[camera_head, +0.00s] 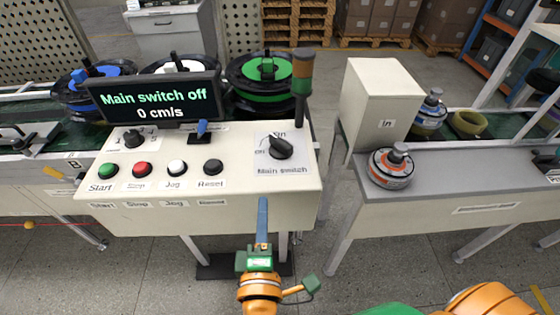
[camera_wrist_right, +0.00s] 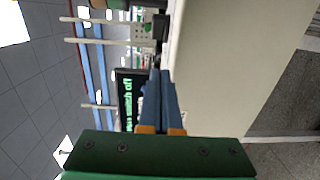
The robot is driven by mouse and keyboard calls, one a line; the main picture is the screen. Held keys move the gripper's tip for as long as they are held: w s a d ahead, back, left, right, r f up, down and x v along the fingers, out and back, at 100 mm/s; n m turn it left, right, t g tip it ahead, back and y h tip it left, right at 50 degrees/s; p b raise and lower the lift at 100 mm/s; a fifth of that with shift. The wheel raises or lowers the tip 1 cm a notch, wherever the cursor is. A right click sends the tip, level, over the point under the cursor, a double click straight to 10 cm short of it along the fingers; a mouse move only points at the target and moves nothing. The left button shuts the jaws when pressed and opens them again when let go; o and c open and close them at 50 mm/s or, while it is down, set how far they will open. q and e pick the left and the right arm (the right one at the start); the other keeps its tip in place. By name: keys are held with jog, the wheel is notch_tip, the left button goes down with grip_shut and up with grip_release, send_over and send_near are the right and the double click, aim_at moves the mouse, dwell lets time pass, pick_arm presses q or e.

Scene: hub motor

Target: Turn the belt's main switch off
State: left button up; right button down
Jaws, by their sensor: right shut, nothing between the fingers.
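The main switch (camera_head: 281,148) is a black rotary knob on the right of the cream control panel (camera_head: 235,180). Its label has "On" above and what looks like "Off" at the left; the knob appears turned toward the upper left. The display (camera_head: 152,101) reads "Main switch off" and "0 cm/s" in the head view; part of it also shows in the right wrist view (camera_wrist_right: 127,100). My right gripper (camera_head: 263,203) is in front of the panel's front edge, below the switch and apart from it. Its blue fingers (camera_wrist_right: 158,80) are shut and empty. My left gripper is out of view.
Start (camera_head: 107,170), Stop (camera_head: 142,169), Jog (camera_head: 177,167) and Reset (camera_head: 213,167) buttons line the panel. A small blue lever (camera_head: 202,129) and a signal post (camera_head: 302,85) stand behind. A cream box (camera_head: 376,105) stands at the right.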

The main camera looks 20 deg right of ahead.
jog(key=shift+s+d+r, duration=0.1)
jog(key=shift+d+r, duration=0.05)
jog(key=shift+r, duration=0.45)
jog(key=p, duration=0.1)
send_near(281, 146)
jog(key=w, duration=0.1)
jog(key=w+a, duration=0.2)
jog(key=w, duration=0.1)
jog(key=shift+w, duration=0.1)
jog(key=shift+w+d+p, duration=0.3)
jog(key=shift+d+p, duration=0.05)
jog(key=shift+d, duration=0.25)
jog(key=shift+w+d+p, duration=0.3)
jog(key=shift+d+p, duration=0.05)
jog(key=shift+d, duration=0.25)
jog(key=shift+w+d+f, duration=0.1)
jog(key=shift+w+d, duration=0.05)
jog(key=shift+d, duration=0.45)
jog(key=shift+d+n+t+y+p, duration=0.35)
jog(key=shift+n+y, duration=0.25)
jog(key=shift+y, duration=0.2)
